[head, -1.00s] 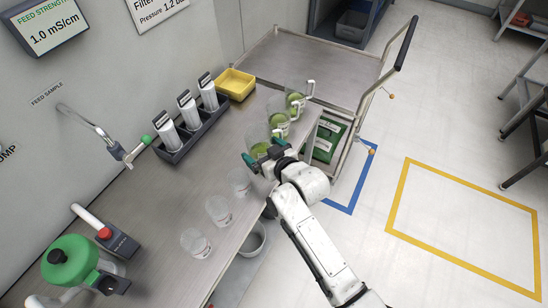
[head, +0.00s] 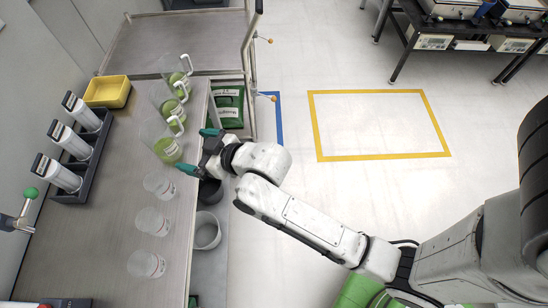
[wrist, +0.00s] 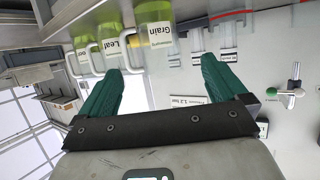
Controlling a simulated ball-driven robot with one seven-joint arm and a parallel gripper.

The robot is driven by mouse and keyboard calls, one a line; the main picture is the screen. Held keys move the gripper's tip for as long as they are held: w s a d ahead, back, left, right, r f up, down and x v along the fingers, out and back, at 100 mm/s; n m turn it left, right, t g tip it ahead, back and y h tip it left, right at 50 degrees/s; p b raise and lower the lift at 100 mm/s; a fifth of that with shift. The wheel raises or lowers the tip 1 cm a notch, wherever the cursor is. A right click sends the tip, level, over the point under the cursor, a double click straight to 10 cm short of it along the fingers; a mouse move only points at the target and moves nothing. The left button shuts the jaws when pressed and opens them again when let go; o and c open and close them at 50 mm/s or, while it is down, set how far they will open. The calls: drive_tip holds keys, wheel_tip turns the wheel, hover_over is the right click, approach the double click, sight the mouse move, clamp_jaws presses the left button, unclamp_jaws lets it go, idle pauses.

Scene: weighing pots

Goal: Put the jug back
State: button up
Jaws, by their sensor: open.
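Three clear jugs with white handles and green contents stand in a row along the right side of the bench: the near jug (head: 152,130), the middle jug (head: 165,100) and the far jug (head: 172,68). In the wrist view the near one is labelled Grain (wrist: 156,38), the middle one Leaf (wrist: 112,46); the third label (wrist: 82,44) is only partly readable. My gripper (head: 199,150) is open and empty at the bench's right edge, just right of the near jug and apart from it. Its teal fingers also show in the wrist view (wrist: 160,68), with nothing between them.
Three clear cups (head: 152,221) stand on the bench (head: 100,240) nearer me. A dark rack (head: 85,165) of white cylinders and a yellow tray (head: 107,92) are on the left. A trolley (head: 175,40) stands behind. Floor to the right is open.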

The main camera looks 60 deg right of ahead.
drive_tip(key=s+d+f+g, duration=0.2)
drive_tip(key=s+g, duration=0.2)
drive_tip(key=s, duration=0.5)
drive_tip(key=s+d+f+m+g+h, duration=0.1)
drive_tip(key=s+d+f+g, duration=0.1)
drive_tip(key=s, duration=0.6)
drive_tip(key=s+d+f+m+g+h, duration=0.1)
drive_tip(key=s+d+f+g, duration=0.2)
drive_tip(key=s+g, duration=0.3)
drive_tip(key=s, duration=0.3)
drive_tip(key=shift+s+f, duration=0.2)
drive_tip(key=shift+s, duration=0.15)
drive_tip(key=shift+c, duration=0.3)
